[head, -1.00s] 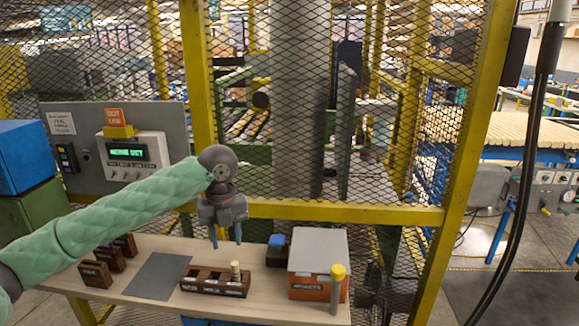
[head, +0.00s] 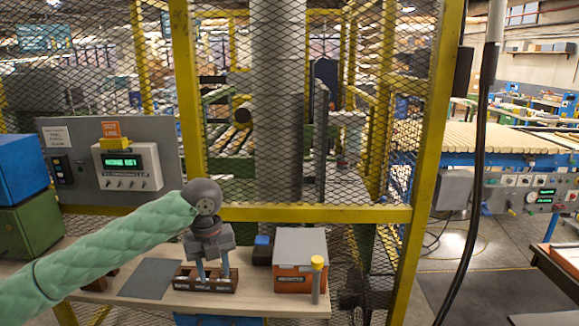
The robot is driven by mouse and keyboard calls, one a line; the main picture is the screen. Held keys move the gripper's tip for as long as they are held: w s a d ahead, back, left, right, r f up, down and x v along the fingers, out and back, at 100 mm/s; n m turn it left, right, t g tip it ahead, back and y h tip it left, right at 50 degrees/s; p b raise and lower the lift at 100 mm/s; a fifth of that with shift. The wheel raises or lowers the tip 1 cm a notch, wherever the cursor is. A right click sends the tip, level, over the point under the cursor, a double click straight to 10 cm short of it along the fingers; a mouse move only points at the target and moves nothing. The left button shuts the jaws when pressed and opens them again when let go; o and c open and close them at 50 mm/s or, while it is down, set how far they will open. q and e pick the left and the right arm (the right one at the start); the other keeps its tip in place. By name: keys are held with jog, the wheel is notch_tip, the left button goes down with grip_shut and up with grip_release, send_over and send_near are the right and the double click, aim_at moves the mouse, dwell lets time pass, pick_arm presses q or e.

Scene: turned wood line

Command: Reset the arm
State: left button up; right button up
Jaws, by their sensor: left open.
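My left arm comes in from the left in a green quilted sleeve. Its gripper (head: 213,279) points down with its two grey-blue fingers apart and nothing visible between them. The fingertips overlap the dark wooden compartment tray (head: 186,283) on the bench; I cannot tell whether they touch it. The light turned piece seen earlier in the tray is not visible now and may be hidden behind the fingers. My right gripper is not in view.
A grey mat (head: 150,279) lies left of the tray. An orange box with a grey lid (head: 300,262), a yellow-topped post (head: 317,280) and a small blue-topped block (head: 262,250) stand to the right. A yellow-framed mesh fence (head: 310,213) rises behind the bench (head: 255,301).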

pick_arm(q)
jog(key=s+d+f+n+t+h, duration=0.1)
jog(key=s+d+f+n+h, duration=0.1)
jog(key=s+d+f+n, duration=0.6)
jog(key=s+d+f+n+t+h, duration=0.25)
jog(key=s+f+n, duration=0.2)
jog(key=f, duration=0.65)
jog(key=s+a+f+n+y, duration=0.2)
jog(key=s+a+f+n, duration=0.5)
jog(key=s, duration=0.4)
jog(key=s+a+f+n+y, duration=0.3)
jog(key=s+a+f+n, duration=0.3)
jog(key=s+n, duration=0.45)
jog(key=s+d+f+g, duration=0.1)
jog(key=s+f, duration=0.1)
jog(key=f, duration=1.5)
jog(key=s+d+f+g, duration=0.1)
jog(key=s+d+f, duration=0.1)
jog(key=f, duration=1.6)
jog(key=shift+s+m+h, duration=0.4)
jog(key=shift+h, duration=0.05)
jog(key=shift+o, duration=0.2)
jog(key=shift+d, duration=0.15)
